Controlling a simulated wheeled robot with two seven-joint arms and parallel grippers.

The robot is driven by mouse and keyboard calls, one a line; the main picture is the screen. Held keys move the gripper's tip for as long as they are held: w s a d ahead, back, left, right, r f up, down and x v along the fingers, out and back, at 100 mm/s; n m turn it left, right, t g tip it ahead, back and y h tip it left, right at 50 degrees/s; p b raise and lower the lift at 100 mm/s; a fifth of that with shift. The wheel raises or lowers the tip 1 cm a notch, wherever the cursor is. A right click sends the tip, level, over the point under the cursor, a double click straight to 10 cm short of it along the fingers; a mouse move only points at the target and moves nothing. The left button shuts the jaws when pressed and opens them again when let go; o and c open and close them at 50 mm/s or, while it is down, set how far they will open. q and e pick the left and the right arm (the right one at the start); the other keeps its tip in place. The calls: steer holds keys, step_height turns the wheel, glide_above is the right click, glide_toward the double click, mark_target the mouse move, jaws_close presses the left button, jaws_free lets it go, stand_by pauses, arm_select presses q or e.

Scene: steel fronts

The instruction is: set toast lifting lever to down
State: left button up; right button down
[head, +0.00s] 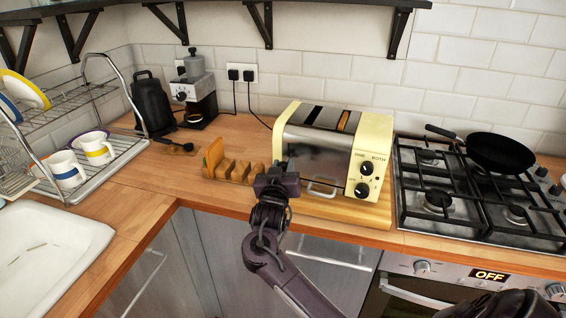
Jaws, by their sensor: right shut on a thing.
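The cream and steel toaster (375,150) stands on a wooden board against the back wall. Its top has dark slots, and one shows something orange-brown like toast (344,121). Two dark knobs (366,168) sit on the right part of its front. My right gripper (279,172) is at the toaster's front left edge and is shut on the toast lifting lever, which it hides. The lever's height cannot be made out. My left gripper is not in view.
A wooden rack (225,165) stands close left of the gripper. A gas hob (450,205) with a black pan (499,152) is to the right. A coffee grinder (196,95), black kettle (152,105), mugs (94,147) and sink (45,250) are left.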

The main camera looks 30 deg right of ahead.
step_height(320, 180, down, 4)
steer(key=shift+f+b, duration=0.1)
steer(key=shift+b, duration=0.6)
steer(key=c, duration=1.1)
jaws_free()
steer(key=shift+c, duration=0.2)
steer(key=shift+a, duration=0.1)
steer(key=b+v, duration=0.1)
steer(key=v, duration=0.6)
steer(key=shift+s+a, duration=0.25)
steer(key=shift+s, duration=0.05)
